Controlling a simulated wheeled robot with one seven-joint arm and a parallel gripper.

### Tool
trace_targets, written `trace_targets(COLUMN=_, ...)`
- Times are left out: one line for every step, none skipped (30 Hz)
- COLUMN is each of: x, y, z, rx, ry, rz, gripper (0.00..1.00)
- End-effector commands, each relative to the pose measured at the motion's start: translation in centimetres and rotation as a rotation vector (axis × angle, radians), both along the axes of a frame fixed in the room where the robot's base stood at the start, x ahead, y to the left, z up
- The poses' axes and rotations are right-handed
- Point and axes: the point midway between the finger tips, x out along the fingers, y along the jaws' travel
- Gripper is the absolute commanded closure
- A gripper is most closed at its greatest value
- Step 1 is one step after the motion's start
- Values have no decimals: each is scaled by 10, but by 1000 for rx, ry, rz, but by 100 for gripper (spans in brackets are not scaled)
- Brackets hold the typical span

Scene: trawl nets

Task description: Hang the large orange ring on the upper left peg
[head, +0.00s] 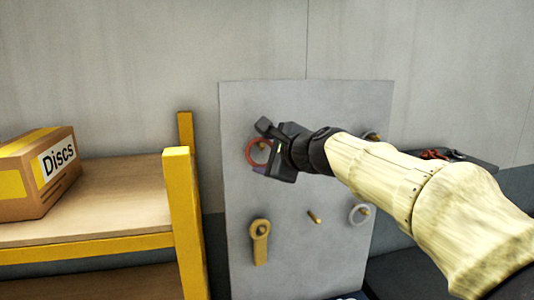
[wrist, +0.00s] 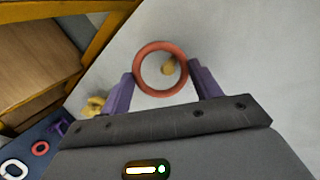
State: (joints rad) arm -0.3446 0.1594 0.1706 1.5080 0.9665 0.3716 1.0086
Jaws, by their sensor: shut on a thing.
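The large orange ring (wrist: 157,46) is held across its width between the two purple fingers of my gripper (wrist: 161,73). In the head view the ring (head: 248,153) is in front of the upper left of the grey board, and my gripper (head: 270,150) comes to it from the right. The upper left peg (wrist: 168,67) shows through the ring's opening, right of its middle; it also shows in the head view (head: 262,146). I cannot tell whether the ring is around the peg or still in front of it.
The grey board (head: 290,100) has a yellow piece (head: 260,240) at lower left, a bare peg (head: 314,216) and a pale ring (head: 355,216) on a lower right peg. My arm partly hides the upper right. A yellow-framed shelf (head: 180,200) with a Discs box (head: 40,170) stands left.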

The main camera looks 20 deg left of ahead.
Motion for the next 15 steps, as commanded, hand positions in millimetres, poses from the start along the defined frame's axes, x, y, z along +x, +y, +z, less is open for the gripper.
trace_targets(x=0, y=0, z=1, rx=1, ry=-1, rz=0, gripper=63)
trace_targets(x=0, y=0, z=1, rx=1, ry=-1, rz=0, gripper=63)
trace_targets(x=0, y=0, z=1, rx=1, ry=-1, rz=0, gripper=63)
trace_targets(x=0, y=0, z=1, rx=1, ry=-1, rz=0, gripper=63)
trace_targets(x=0, y=0, z=1, rx=1, ry=-1, rz=0, gripper=63)
trace_targets(x=0, y=0, z=1, rx=1, ry=-1, rz=0, gripper=35)
trace_targets(x=0, y=0, z=1, rx=1, ry=-1, rz=0, gripper=29)
trace_targets(x=0, y=0, z=1, rx=1, ry=-1, rz=0, gripper=23)
trace_targets(x=0, y=0, z=1, rx=1, ry=-1, rz=0, gripper=15)
trace_targets(x=0, y=0, z=1, rx=1, ry=-1, rz=0, gripper=11)
trace_targets(x=0, y=0, z=1, rx=1, ry=-1, rz=0, gripper=11)
trace_targets(x=0, y=0, z=0, rx=1, ry=-1, rz=0, gripper=11)
trace_targets(x=0, y=0, z=0, rx=0, ry=0, rz=0, gripper=11)
trace_targets(x=0, y=0, z=0, rx=0, ry=0, rz=0, gripper=11)
trace_targets(x=0, y=0, z=0, rx=0, ry=0, rz=0, gripper=11)
